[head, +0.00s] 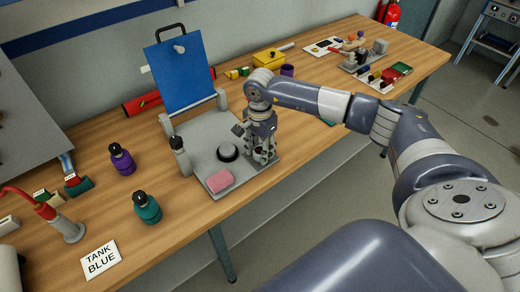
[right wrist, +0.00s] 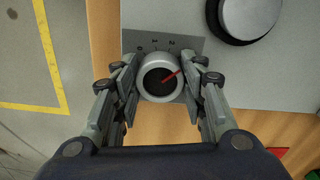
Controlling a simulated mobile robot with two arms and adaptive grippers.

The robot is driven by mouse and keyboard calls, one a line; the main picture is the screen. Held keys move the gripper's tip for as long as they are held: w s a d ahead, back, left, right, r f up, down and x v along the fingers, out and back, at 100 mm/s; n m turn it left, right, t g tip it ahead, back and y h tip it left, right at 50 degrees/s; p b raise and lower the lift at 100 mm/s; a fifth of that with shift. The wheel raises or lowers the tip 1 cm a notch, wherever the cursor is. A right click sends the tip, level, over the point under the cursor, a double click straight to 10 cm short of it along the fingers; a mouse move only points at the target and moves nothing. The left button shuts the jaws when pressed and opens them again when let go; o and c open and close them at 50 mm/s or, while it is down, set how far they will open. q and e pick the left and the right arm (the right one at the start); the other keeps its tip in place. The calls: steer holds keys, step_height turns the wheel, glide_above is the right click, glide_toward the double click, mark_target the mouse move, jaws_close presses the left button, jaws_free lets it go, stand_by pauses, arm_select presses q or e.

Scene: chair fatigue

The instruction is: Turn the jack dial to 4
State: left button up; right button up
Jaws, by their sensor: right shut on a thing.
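The jack dial (right wrist: 158,80) is a round knob with a silver rim, a black face and a red pointer aimed up and right in the right wrist view. My right gripper (head: 263,154) points down at the right end of the grey base (head: 202,131) in the head view. In the right wrist view its fingers are on both sides of the dial, shut on it. In the head view the gripper mostly hides the dial. My left gripper is not in view.
A black-and-silver round knob (head: 228,152) and a pink block (head: 219,181) are on the grey base beside my gripper. A blue panel (head: 182,78) stands behind. Purple (head: 122,160) and teal (head: 147,208) bottles stand on the left of the wooden table. The table's front edge is close.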

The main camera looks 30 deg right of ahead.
mark_target(260, 150)
steer(key=shift+f+m+b, duration=0.1)
steer(key=shift+m+b, duration=0.8)
steer(key=shift+m, duration=0.3)
steer(key=shift+m+b, duration=0.85)
steer(key=shift+m, duration=0.65)
steer(key=o, duration=1.1)
steer(key=shift+c, duration=0.2)
steer(key=shift+r, duration=0.2)
step_height(260, 150, up, 12)
steer(key=shift+f, duration=0.1)
